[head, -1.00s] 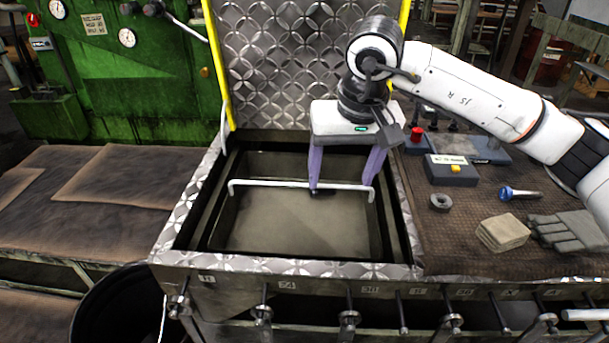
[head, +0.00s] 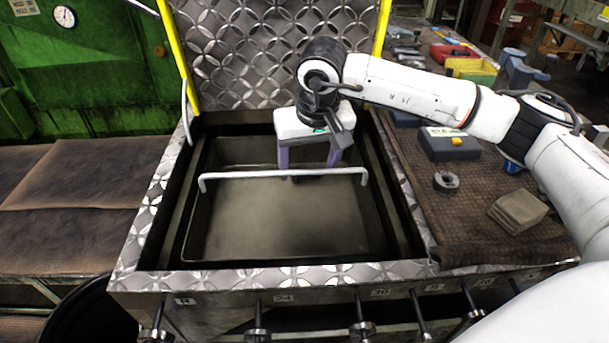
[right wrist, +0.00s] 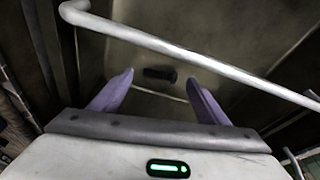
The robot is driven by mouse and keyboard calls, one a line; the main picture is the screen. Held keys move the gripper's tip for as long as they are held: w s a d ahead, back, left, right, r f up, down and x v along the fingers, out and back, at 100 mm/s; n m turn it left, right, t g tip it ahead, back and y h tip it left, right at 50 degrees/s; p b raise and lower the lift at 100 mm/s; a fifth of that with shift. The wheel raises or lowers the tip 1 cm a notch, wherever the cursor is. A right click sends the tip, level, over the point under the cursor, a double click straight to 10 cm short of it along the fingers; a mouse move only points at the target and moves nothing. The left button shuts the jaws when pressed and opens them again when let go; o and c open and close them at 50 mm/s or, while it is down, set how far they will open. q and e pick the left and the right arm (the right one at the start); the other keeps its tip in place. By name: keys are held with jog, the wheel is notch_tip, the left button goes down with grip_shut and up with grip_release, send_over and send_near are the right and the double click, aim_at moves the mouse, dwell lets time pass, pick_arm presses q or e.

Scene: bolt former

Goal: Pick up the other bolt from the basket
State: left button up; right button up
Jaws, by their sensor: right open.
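The basket (head: 290,225) is a grey tray sunk in the metal-rimmed tank, with a white bar handle (head: 240,175) across it. My right gripper (head: 307,174) points down into the basket's far part, behind the handle. In the right wrist view, a small dark bolt (right wrist: 159,74) lies on the basket floor, just beyond the gap between the open purple fingers (right wrist: 160,84). The fingers appear apart from it. In the head view the bolt is mostly hidden by the gripper. My left gripper is not in view.
The patterned raised lid (head: 275,50) stands behind the tank. In the right wrist view the handle (right wrist: 190,57) crosses close to the fingers.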

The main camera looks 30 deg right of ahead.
jog(key=shift+x, duration=1.1)
jog(key=shift+a, duration=0.1)
jog(key=c, duration=1.1)
jog(key=shift+c, duration=0.2)
jog(key=shift+r, duration=0.1)
